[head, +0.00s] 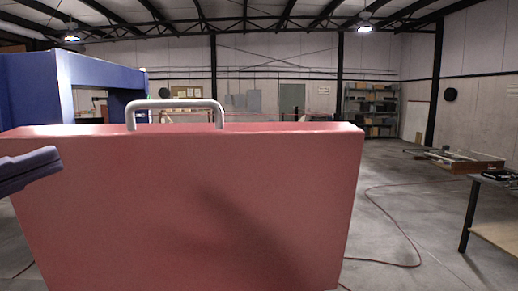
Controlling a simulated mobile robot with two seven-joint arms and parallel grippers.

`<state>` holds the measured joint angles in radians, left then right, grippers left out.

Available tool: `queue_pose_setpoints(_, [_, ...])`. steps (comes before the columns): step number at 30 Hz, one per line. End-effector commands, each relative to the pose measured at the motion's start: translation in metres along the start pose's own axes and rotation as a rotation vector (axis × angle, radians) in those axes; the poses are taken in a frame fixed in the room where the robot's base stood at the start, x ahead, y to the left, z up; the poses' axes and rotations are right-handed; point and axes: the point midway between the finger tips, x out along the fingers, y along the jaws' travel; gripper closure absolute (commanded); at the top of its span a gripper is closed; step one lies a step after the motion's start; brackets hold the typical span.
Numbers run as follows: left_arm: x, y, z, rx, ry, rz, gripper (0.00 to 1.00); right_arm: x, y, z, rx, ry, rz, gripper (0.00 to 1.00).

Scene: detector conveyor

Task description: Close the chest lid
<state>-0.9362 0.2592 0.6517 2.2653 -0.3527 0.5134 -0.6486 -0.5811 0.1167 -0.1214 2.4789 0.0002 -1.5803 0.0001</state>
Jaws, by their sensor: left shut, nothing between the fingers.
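A large red panel (190,205) stands upright close in front of me and fills the lower left and middle of the head view. It looks like the chest lid, raised, but its lower edge is largely out of view and no chest body can be made out. A light grey handle (175,104) rises from its top edge. My left gripper (52,160) comes in from the left, shut and empty, in front of the panel's upper left part. I cannot tell whether it touches the panel. My right gripper is out of view.
A blue frame (100,76) stands behind the panel at the left. A table (490,185) stands at the right edge. Shelves (370,108) and a low wooden pallet or crate (462,160) are farther back. The floor right of the panel is open, with a cable (400,230) across it.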

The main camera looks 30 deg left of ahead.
Motion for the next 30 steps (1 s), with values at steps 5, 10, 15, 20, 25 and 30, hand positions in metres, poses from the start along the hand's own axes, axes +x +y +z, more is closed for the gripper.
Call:
queue_pose_setpoints(5, [-0.008,-0.005,-0.013,0.101,0.101,-0.045,1.0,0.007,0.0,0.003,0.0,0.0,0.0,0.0])
queue_pose_setpoints(10, [0.01,-0.012,-0.015,0.104,0.109,-0.054,1.0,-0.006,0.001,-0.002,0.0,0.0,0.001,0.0])
queue_pose_setpoints(15, [0.045,-0.017,-0.019,0.104,0.109,-0.054,1.0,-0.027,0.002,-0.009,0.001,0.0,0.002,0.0])
queue_pose_setpoints(20, [0.079,-0.017,-0.022,0.101,0.106,-0.054,1.0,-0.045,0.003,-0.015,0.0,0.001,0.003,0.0])
queue_pose_setpoints(25, [0.105,-0.018,-0.013,0.104,0.105,-0.05,1.0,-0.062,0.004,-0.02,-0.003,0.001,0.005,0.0])
queue_pose_setpoints(30, [0.117,-0.016,-0.003,0.102,0.106,-0.049,1.0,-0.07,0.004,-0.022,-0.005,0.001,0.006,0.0])
